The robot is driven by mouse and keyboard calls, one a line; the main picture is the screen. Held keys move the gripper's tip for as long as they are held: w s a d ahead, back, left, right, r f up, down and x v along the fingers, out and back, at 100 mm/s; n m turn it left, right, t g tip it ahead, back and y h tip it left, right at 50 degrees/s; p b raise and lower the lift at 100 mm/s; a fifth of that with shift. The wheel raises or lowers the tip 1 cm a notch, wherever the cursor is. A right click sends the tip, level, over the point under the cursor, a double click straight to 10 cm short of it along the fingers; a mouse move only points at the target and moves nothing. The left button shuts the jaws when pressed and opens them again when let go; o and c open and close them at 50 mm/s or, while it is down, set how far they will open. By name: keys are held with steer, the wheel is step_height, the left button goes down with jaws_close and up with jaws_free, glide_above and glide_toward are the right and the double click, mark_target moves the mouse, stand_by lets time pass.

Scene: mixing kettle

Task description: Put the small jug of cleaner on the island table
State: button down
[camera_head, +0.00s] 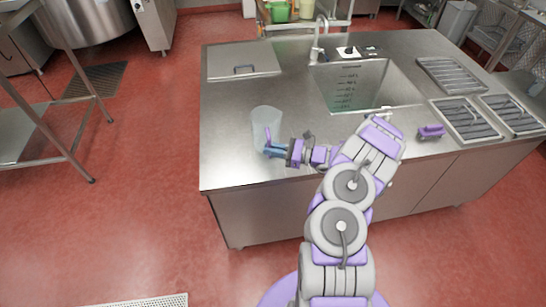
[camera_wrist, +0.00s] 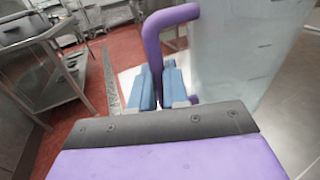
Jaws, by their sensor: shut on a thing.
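The small jug of cleaner (camera_head: 265,122) is a pale, see-through jug with a purple handle. It is upright at the left front part of the steel island table (camera_head: 228,140). I cannot tell whether its base touches the top or hangs just above it. My gripper (camera_head: 273,151) reaches in from the right and is shut on the jug's handle. In the wrist view the blue fingers (camera_wrist: 160,85) close around the lower part of the purple handle (camera_wrist: 165,22). The jug's body (camera_wrist: 240,50) fills the upper right there, its base partly hidden.
A sink (camera_head: 350,88) with a tap (camera_head: 316,45) lies right of the jug. A flat lid with a handle (camera_head: 243,60) is behind it. A purple object (camera_head: 431,131) and dark trays (camera_head: 465,118) are at the right. The tabletop around the jug is clear.

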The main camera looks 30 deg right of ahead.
step_height(320, 180, down, 3)
steer(key=shift+b, duration=0.55)
steer(key=shift+d+f, duration=0.1)
steer(key=shift+f, duration=0.25)
steer(key=shift+d, duration=0.15)
steer(key=c, duration=1.1)
jaws_free()
steer(key=shift+a, duration=0.2)
steer(key=shift+d, duration=0.1)
